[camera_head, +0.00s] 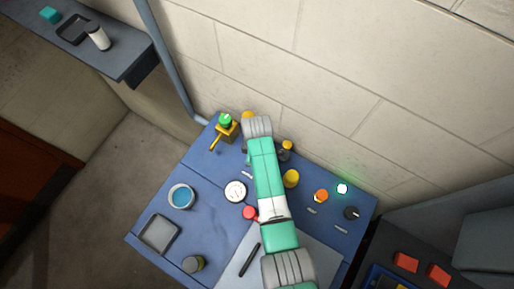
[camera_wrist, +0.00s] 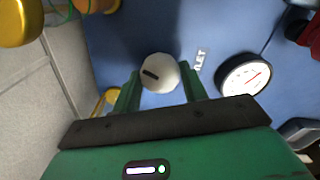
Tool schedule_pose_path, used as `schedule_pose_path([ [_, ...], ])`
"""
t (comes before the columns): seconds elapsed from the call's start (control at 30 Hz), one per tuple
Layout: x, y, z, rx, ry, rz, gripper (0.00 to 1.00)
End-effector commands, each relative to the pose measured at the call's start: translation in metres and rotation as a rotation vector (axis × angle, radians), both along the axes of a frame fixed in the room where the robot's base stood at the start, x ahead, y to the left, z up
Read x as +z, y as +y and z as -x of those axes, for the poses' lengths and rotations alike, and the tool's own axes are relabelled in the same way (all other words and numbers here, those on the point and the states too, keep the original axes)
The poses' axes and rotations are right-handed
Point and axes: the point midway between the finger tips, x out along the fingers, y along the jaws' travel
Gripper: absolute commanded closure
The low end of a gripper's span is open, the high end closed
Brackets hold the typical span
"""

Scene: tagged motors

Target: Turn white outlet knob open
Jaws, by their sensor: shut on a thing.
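The white outlet knob (camera_wrist: 159,73) shows in the wrist view between my fingers, with a dark slot mark at its upper left. My gripper (camera_wrist: 160,88) is shut on it, one green finger on each side. An outlet label (camera_wrist: 201,60), partly readable, lies on the blue panel just right of the knob. In the head view my green and grey arm covers the knob and the gripper's fingers.
A white round gauge (camera_wrist: 245,74) with a red needle stands close right of the knob; it also shows in the head view (camera_head: 235,191). A yellow valve (camera_head: 227,131) with a green top stands at the back left. A yellow rounded part (camera_wrist: 18,22) is near the wall.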

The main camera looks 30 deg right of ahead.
Motion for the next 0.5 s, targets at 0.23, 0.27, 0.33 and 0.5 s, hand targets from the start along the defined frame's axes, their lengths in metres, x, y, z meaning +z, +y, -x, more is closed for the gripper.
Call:
schedule_pose_path([
  [0.23, 0.0024, -0.0002, -0.0004, -0.231, 0.0, 0.0, 0.8],
  [0.27, 0.0024, 0.0, -0.0004, -0.26, 0.0, 0.0, 0.8],
  [0.33, 0.0023, 0.0002, -0.0004, -0.326, 0.001, 0.001, 0.8],
  [0.5, 0.0022, 0.0003, -0.0008, -0.487, -0.001, 0.0, 0.8],
])
